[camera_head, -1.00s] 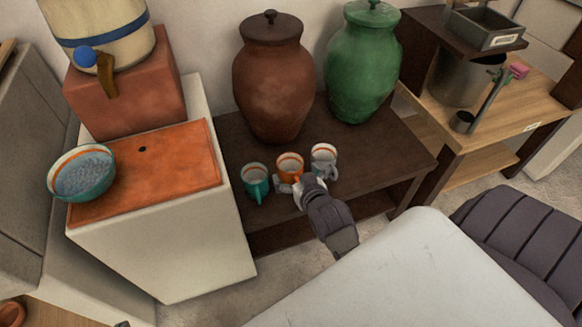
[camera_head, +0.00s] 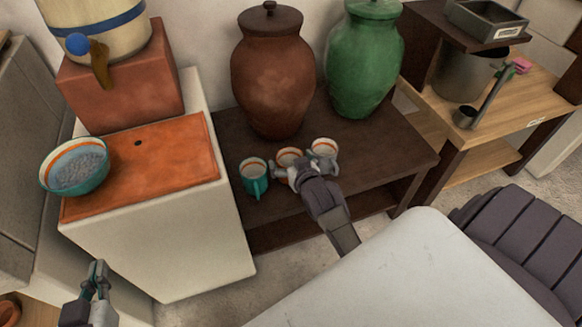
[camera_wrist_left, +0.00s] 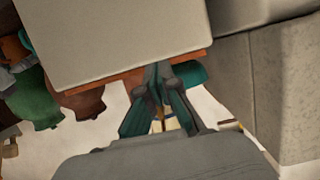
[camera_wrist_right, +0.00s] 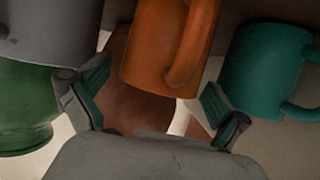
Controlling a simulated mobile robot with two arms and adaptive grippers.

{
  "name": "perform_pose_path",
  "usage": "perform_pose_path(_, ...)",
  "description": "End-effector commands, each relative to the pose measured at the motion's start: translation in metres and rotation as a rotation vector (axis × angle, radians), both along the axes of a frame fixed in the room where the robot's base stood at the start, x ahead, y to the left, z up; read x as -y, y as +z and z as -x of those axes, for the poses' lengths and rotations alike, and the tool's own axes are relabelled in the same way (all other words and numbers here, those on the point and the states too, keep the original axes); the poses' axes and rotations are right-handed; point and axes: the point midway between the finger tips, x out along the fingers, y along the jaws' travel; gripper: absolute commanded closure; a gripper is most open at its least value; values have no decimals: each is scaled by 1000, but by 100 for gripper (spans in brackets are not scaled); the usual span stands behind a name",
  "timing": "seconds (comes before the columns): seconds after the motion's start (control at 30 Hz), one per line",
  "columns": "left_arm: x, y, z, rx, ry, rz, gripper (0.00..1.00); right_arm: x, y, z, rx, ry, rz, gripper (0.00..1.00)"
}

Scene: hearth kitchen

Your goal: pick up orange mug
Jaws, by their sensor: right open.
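The orange mug (camera_head: 288,154) stands between two other mugs on the dark low table (camera_head: 400,150), partly hidden by my right gripper (camera_head: 298,175). In the right wrist view the orange mug (camera_wrist_right: 160,45), with its handle, lies between and just beyond the spread fingers of my right gripper (camera_wrist_right: 157,76). That gripper is open and empty; I cannot tell if a finger touches the mug. My left gripper (camera_head: 98,270) is away at the lower left, beside the white cabinet. Its fingers look closed together with nothing between them in the left wrist view (camera_wrist_left: 160,75).
A teal mug (camera_head: 254,176) stands close on the left, a grey-white mug (camera_head: 323,148) close on the right. A brown jar (camera_head: 272,80) and a green jar (camera_head: 363,65) stand behind. A bowl (camera_head: 76,168) sits on the orange-topped white cabinet (camera_head: 165,250).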

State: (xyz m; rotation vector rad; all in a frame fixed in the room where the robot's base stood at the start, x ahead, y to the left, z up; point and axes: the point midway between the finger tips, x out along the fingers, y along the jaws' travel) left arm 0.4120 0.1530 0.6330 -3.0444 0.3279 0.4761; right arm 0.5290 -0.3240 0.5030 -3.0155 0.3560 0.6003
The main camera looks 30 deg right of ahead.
Motion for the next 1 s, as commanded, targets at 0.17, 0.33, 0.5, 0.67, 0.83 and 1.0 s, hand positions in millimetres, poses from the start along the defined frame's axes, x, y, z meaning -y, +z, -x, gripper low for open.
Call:
perform_pose_path(0.17,0,0,0,-2,0,0,100,0,0,0,0,0,0,20)
perform_pose_path(0.33,0,0,0,-2,0,0,100,0,0,0,0,0,0,48)
perform_pose_path(0.5,0,0,0,-2,1,-1,100,0,1,0,2,0,0,60)
perform_pose_path(0.67,0,0,0,-4,1,-1,100,0,1,0,1,0,0,61)
perform_pose_path(0.83,-1,-5,3,-38,2,-9,100,0,6,0,2,0,0,61)
perform_pose_path(1.0,-8,-25,17,-171,12,-40,100,0,18,0,4,0,1,61)
